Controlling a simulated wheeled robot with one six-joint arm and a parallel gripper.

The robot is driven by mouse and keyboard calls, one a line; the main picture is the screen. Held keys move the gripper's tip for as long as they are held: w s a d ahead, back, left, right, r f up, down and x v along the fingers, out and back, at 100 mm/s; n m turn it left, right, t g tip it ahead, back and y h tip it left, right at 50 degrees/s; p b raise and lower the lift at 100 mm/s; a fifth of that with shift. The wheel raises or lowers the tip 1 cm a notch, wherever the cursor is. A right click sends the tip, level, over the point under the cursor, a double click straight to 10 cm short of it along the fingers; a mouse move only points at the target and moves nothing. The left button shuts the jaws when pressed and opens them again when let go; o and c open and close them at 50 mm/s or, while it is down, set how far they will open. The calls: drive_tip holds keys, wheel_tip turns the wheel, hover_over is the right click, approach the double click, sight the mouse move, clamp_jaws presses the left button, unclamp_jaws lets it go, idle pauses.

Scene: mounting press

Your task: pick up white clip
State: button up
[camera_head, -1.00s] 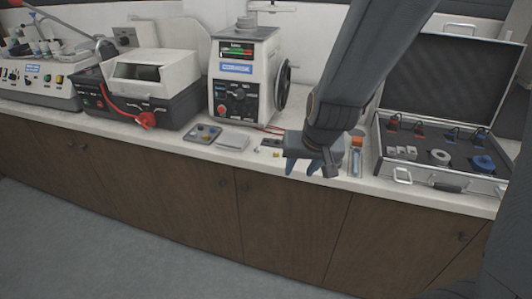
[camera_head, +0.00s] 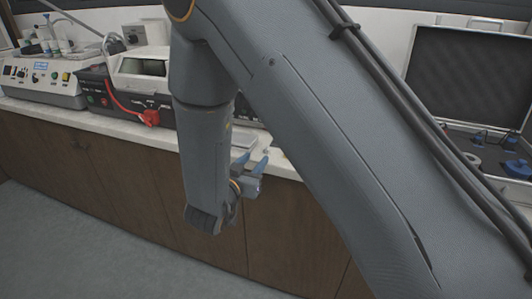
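My gripper (camera_head: 253,161) is in front of the counter's front edge, to the left of the picture's middle. Its two blue fingers point up toward the counter and stand apart, with nothing visible between them. I cannot make out a white clip in this view. My arm covers most of the middle of the counter, where several small items lay in the earlier frame.
The white counter (camera_head: 105,112) stands above brown cabinets (camera_head: 100,170). A black and white machine with a red hose (camera_head: 125,80) is at the left, with a control box (camera_head: 40,85) beyond it. An open case (camera_head: 470,85) stands at the right. The floor is clear.

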sight(265, 150)
drive_tip(key=x, duration=0.2)
drive_tip(key=p+x, duration=0.1)
drive_tip(key=x, duration=0.2)
drive_tip(key=shift+d+r, duration=0.15)
drive_tip(key=shift+d, duration=0.25)
drive_tip(key=shift+w+d, duration=0.1)
drive_tip(key=shift+w, duration=0.4)
clamp_jaws()
